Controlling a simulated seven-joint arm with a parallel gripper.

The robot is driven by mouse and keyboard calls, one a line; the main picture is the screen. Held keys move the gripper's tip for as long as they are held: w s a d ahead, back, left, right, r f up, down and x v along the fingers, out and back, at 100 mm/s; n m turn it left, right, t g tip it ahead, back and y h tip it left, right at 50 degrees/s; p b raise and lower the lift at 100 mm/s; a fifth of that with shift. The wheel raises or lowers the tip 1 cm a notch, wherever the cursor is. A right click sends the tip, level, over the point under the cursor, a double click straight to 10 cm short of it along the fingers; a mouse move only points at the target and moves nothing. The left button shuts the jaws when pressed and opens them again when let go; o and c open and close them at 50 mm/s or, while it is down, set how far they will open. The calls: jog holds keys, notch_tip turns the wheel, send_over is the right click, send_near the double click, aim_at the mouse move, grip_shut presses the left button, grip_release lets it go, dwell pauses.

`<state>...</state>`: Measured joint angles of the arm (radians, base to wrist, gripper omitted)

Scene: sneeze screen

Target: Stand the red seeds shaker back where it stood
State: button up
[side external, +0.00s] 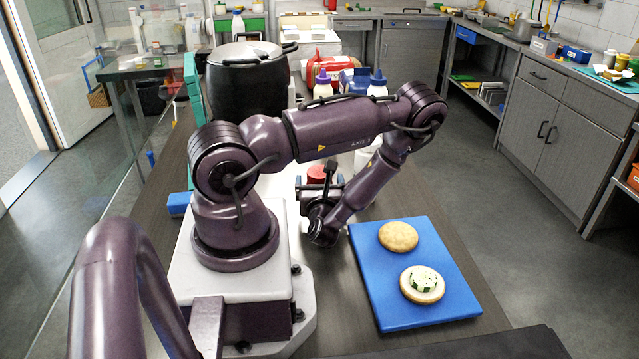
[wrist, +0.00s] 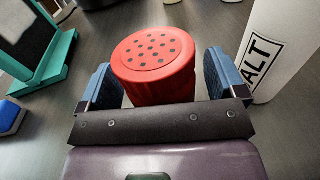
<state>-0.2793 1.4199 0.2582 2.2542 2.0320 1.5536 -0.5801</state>
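The red seeds shaker (wrist: 158,67), with dark holes in its round lid, stands upright between the two blue finger pads of my gripper (wrist: 167,84) in the wrist view. A narrow gap shows between the shaker and the right pad; the left pad is very close to it. My gripper looks open around the shaker. In the side external view the red lid (side external: 316,172) shows at my gripper (side external: 319,184), low over the counter (side external: 345,276). The shaker's lower body is hidden there by my gripper, and its base is hidden in the wrist view.
A white salt container (wrist: 277,50) stands close to the right finger. A teal stand (wrist: 50,62) and a blue block (wrist: 10,116) are at the left. A blue board (side external: 385,290) holds a plain bun (side external: 398,236) and a topped bun (side external: 422,285). A black pot (side external: 246,85) stands behind.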

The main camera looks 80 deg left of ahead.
jog(key=shift+r, duration=0.1)
jog(key=shift+d, duration=0.35)
jog(key=d, duration=0.6)
jog(key=shift+s+d, duration=0.15)
jog(key=shift+s, duration=0.05)
jog(key=shift+d+r, duration=0.2)
jog(key=shift+r, duration=0.1)
jog(key=w+d+r+n+g+h, duration=0.1)
jog(key=d+r+n+g+h, duration=0.2)
jog(key=r+n, duration=0.4)
jog(key=w+d+r+n+g+h, duration=0.1)
jog(key=r+n+g+h, duration=0.2)
jog(key=r+n+g, duration=0.35)
jog(key=w+d+r+n+t+h, duration=0.2)
jog(key=d+r+n+t+h, duration=0.3)
jog(key=d+r+t+h, duration=0.7)
jog(key=d+r+t, duration=0.2)
jog(key=d+r, duration=0.2)
jog(key=d, duration=0.1)
jog(key=shift+w+d+r, duration=0.15)
jog(key=shift+w+r, duration=0.05)
